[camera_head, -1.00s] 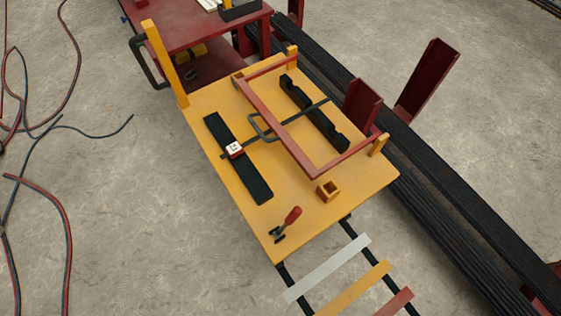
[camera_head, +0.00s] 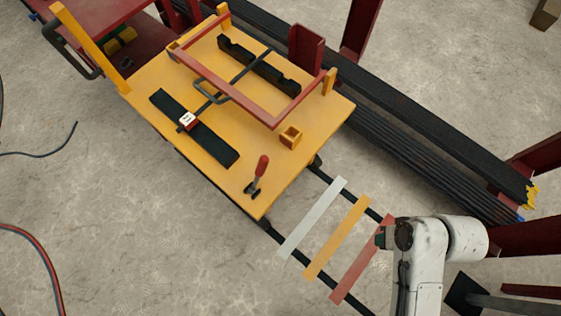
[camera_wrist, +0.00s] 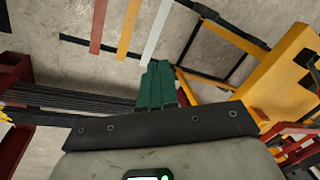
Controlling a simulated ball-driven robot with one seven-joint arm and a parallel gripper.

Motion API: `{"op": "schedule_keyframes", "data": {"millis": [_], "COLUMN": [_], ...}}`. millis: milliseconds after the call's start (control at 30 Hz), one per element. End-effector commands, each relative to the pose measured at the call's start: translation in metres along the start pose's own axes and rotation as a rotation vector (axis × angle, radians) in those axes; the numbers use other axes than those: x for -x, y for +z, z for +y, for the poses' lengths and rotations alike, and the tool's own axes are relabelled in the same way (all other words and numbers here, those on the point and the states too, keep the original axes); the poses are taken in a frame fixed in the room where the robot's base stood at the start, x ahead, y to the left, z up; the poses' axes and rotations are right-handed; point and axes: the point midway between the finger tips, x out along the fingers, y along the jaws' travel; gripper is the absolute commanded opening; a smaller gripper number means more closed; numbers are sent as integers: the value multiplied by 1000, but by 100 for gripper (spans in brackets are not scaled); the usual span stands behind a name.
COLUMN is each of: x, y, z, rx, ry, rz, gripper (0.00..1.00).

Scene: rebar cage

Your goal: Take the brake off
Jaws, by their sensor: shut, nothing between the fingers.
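A small lever with a red grip (camera_head: 262,168) stands on the near corner of the yellow cart (camera_head: 225,185), on a dark base. It is close to upright, leaning slightly right at the top. It is most likely the brake. My arm is at the lower right of the head view, and my gripper shows only as a dark green tip (camera_head: 382,238), to the right of the lever and well apart from it. In the wrist view the green fingers of my gripper (camera_wrist: 155,84) are together and empty. The lever cannot be made out in the wrist view.
White (camera_head: 312,218), yellow (camera_head: 337,240) and red (camera_head: 357,268) strips cross the dark rails beside the cart. A red frame (camera_head: 235,90) and a small yellow socket (camera_head: 291,137) are on the cart top. Long dark bars (camera_head: 430,125) lie behind. The floor at left is mostly clear.

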Motion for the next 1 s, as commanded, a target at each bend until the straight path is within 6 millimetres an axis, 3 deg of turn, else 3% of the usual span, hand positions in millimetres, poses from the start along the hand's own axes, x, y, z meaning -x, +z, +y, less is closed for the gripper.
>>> {"op": "schedule_keyframes", "data": {"millis": [33,133,233,367,500,700,1000], "x": [-32,-72,-100,-118,-116,-88,-63], "y": [-9,-28,-49,-79,-115,-156,-176], "z": [-7,-33,-60,-93,-120,-133,-133], "rx": [-27,-91,-160,-245,-322,-383,-398], "ry": [-84,-290,-504,-788,-1092,-1437,-1615], "rz": [-12,-46,-85,-141,-206,-285,-331], "gripper": [0,0,0,0,0,0,0]}}
